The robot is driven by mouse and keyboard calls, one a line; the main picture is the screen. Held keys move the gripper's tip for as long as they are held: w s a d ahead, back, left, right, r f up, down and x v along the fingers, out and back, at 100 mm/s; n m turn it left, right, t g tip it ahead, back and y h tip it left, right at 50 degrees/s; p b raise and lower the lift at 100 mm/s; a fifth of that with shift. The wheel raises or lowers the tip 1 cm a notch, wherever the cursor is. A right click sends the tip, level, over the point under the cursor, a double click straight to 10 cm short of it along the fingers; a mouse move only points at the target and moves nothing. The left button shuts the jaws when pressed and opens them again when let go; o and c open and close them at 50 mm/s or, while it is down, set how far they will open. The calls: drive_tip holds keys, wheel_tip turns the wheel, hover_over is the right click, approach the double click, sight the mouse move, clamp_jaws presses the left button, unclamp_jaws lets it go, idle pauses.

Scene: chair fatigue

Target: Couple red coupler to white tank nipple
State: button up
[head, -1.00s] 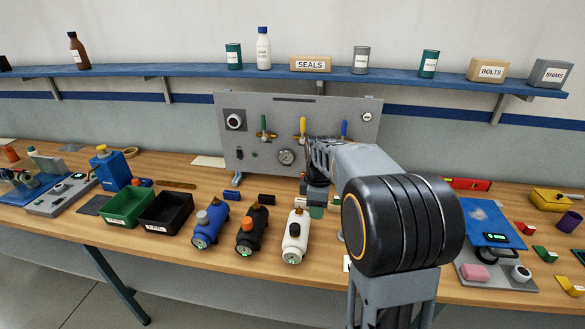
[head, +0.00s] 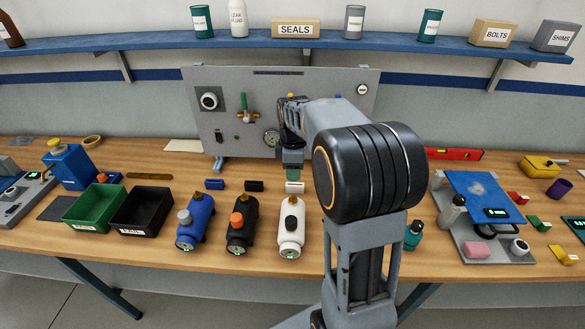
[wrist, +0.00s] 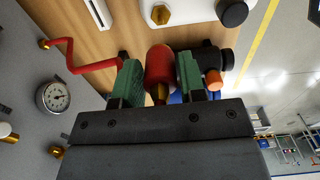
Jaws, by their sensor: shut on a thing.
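My gripper (wrist: 160,78) is shut on the red coupler (wrist: 160,66), held between two green finger pads, with a brass end toward the palm. In the head view my gripper (head: 292,165) is behind the white tank (head: 291,232), near the panel; the coupler is hidden there. The white tank lies on the bench with a dark-topped knob. In the wrist view it shows at the top edge (wrist: 190,10), apart from the coupler. A brass fitting (wrist: 161,14) on it looks like the nipple; its far end is cut off.
A red bent hose or rod (wrist: 95,68) runs from the grey panel (head: 215,130) to behind one finger. The black tank (head: 240,230) and blue tank (head: 193,228) lie left of the white one. Green (head: 95,208) and black (head: 143,212) bins stand further left.

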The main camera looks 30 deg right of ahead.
drive_tip(key=shift+f+b, duration=2.15)
drive_tip(key=shift+f, duration=0.8)
drive_tip(key=shift+f+b, duration=0.8)
drive_tip(key=shift+f, duration=0.65)
drive_tip(key=o, duration=1.2)
wheel_tip(320, 180, up, 14)
drive_tip(key=shift+f, duration=0.1)
